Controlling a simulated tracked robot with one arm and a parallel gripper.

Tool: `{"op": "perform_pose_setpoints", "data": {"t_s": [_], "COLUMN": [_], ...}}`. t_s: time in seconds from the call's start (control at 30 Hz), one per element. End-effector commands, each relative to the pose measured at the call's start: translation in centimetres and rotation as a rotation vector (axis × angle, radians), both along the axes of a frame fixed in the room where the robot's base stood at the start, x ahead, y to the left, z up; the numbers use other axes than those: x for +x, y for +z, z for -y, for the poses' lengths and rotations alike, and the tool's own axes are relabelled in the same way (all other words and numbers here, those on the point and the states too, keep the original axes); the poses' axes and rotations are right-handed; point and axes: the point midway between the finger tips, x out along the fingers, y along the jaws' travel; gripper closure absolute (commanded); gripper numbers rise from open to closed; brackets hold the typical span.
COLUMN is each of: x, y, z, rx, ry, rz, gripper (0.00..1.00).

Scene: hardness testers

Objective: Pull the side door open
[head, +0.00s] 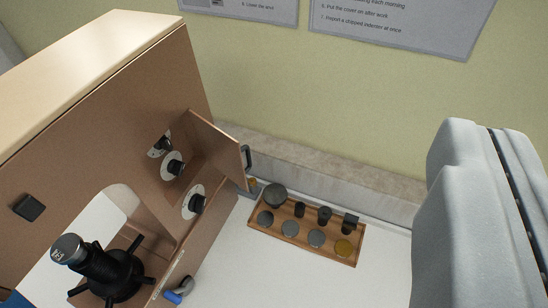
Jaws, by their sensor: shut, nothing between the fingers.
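The side door (217,146) is a brown panel on the side of the brown hardness tester (100,125), left of centre. It stands swung out from the body, with dark knobs on pale round dials (173,167) showing in the opening beside it. A black handle (247,157) is on the door's outer edge, towards the wall. My gripper's fingers are not in view, and nothing is seen touching the handle. A large pale grey part of my arm fills the right side.
A wooden tray (262,231) with several dark, grey and gold pieces lies on the white bench right of the door. A low stone-like ledge (320,172) runs along the green wall behind. Bare bench lies in front of the tray.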

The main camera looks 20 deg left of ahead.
Motion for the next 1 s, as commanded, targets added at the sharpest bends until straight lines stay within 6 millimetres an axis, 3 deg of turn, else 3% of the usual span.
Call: {"op": "perform_pose_setpoints", "data": {"t_s": [0.3,0.43,0.53,0.67,0.8,1.0], "x": [9.2,13.1,15.8,19.0,21.3,21.3], "y": [0.8,-0.1,-1.9,-6.2,-13.0,-24.3], "z": [3.3,2.6,1.1,-1.4,-4.3,-8.0], "rx": [-0.508,-0.764,-0.948,-1.152,-1.317,-1.413], "ry": [-0.107,-0.07,-0.004,0.129,0.324,0.648], "rz": [0.24,0.343,0.415,0.5,0.592,0.742], "gripper": [1.0,1.0,1.0,1.0,1.0,1.0]}}
